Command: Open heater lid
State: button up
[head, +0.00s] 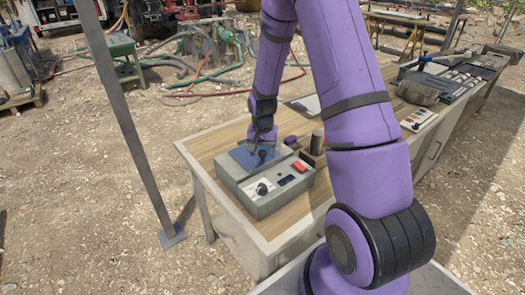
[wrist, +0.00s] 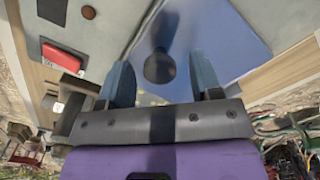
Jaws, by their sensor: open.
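The heater is a grey box (head: 268,204) on the near end of the wooden table, with a front panel carrying a black knob, a small dark display and a red switch. Its lid (head: 243,158) is a blue plate on top, with a dark round knob handle; the lid also shows in the wrist view (wrist: 225,45), with the handle (wrist: 160,68) in the middle. My gripper (wrist: 165,85) is open, its two fingers on either side of the handle. I cannot tell whether they touch it. In the head view my gripper (head: 258,146) is over the lid and partly covers it.
The wooden table (head: 212,140) runs back to the right. A dark cylinder (head: 317,141) stands just right of the heater. The red switch (wrist: 63,57) is beside the fingers in the wrist view. A metal pole (head: 125,110) stands left of the table on gravel.

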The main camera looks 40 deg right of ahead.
grip_shut()
